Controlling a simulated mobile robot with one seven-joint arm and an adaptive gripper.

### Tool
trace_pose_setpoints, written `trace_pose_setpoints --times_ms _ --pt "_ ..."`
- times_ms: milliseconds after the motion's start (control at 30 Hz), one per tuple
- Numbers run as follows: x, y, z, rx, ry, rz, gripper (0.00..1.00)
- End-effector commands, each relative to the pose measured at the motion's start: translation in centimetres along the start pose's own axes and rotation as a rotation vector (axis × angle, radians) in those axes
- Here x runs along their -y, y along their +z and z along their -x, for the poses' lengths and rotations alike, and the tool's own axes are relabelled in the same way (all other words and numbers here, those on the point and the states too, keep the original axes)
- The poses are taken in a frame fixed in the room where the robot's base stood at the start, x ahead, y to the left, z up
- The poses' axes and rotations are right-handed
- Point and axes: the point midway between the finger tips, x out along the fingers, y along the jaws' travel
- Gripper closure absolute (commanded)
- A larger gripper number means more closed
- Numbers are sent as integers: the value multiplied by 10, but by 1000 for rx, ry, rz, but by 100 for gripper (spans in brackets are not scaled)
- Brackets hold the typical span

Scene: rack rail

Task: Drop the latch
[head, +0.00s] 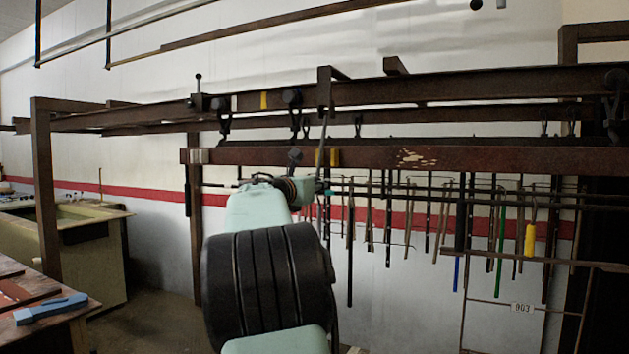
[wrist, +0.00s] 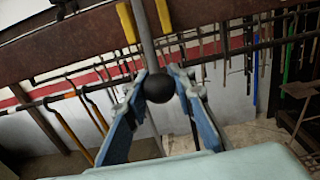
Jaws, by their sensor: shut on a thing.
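In the wrist view, my gripper (wrist: 160,82) has its two blue fingers on either side of a black ball knob (wrist: 160,88), closed on it. The knob is at the lower end of a grey lever (wrist: 147,36), which passes in front of the brown beam between two yellow marks. In the head view, my gripper (head: 325,187) is just below the front beam, partly hidden by my arm; the knob cannot be made out there. A small upright lever (head: 198,84) with a dark knob stands on the upper rail at left. I cannot tell which part is the latch.
The brown front beam (head: 480,158) runs just above my gripper. Several hooks and rods (head: 410,215) hang on a rack behind it. A bench (head: 40,310) with a blue tool (head: 50,308) stands at lower left. Floor is open left of my arm.

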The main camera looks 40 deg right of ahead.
Motion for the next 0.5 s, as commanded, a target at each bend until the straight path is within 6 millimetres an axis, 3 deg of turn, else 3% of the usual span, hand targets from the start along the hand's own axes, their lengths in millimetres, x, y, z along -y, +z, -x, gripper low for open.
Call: trace_pose_setpoints --times_ms 500 --pt "0 -5 -40 -1 -2 3 94"
